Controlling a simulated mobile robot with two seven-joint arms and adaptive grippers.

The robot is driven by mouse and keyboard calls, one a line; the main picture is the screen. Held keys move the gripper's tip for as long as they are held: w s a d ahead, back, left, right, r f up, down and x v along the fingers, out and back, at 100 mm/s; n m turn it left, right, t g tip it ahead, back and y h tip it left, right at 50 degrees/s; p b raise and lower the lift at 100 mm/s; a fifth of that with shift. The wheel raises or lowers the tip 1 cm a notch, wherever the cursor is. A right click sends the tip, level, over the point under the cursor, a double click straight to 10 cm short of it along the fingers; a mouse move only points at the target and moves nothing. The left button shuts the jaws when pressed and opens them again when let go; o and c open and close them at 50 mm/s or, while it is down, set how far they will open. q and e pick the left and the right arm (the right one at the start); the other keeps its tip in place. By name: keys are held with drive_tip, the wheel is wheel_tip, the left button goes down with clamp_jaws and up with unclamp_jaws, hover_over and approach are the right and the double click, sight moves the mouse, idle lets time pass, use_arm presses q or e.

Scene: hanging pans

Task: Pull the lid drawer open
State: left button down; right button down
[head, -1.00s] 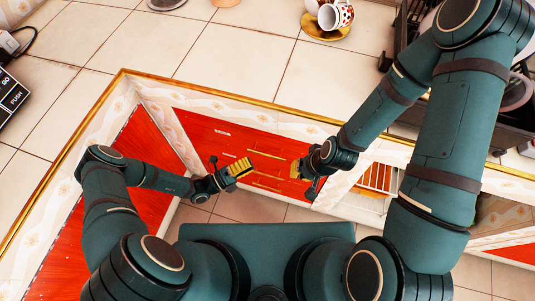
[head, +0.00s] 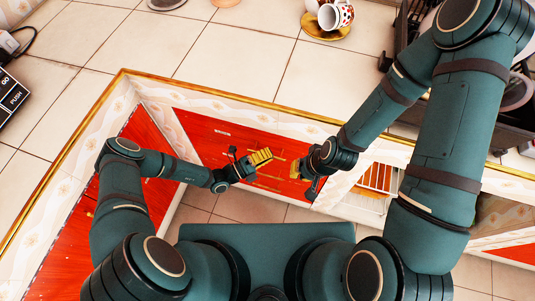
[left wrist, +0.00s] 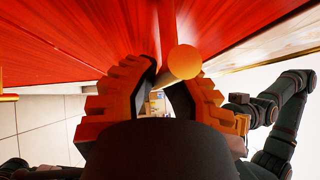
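The red drawer fronts (head: 205,130) of the counter carry thin gold bar handles; which one is the lid drawer cannot be told, and no drawer visibly stands out. My left gripper (head: 262,158) is in front of the red fronts. In the left wrist view, its yellow fingers (left wrist: 168,88) are apart. A gold handle (left wrist: 183,62), seen nearly end-on, lies at the gap between the fingertips, close to the red front. Whether the fingers touch it cannot be told. My right gripper (head: 297,168) is just right of the left one; its finger opening is hidden.
A tiled countertop (head: 225,65) with a gold edge lies above the fronts. A patterned cup (head: 335,16) on a gold saucer (head: 322,32) stands at its back. An open shelf (head: 375,190) is right of the red fronts. Floor shows below.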

idle(0.3)
use_arm(q)
drive_tip(key=s+a, duration=0.4)
drive_tip(key=s, duration=1)
drive_tip(key=s+a, duration=0.4)
drive_tip(key=s, duration=0.9)
drive_tip(key=shift+s+a, duration=0.4)
drive_tip(key=c, duration=1)
unclamp_jaws()
drive_tip(key=shift+a, duration=0.1)
drive_tip(key=v, duration=1.2)
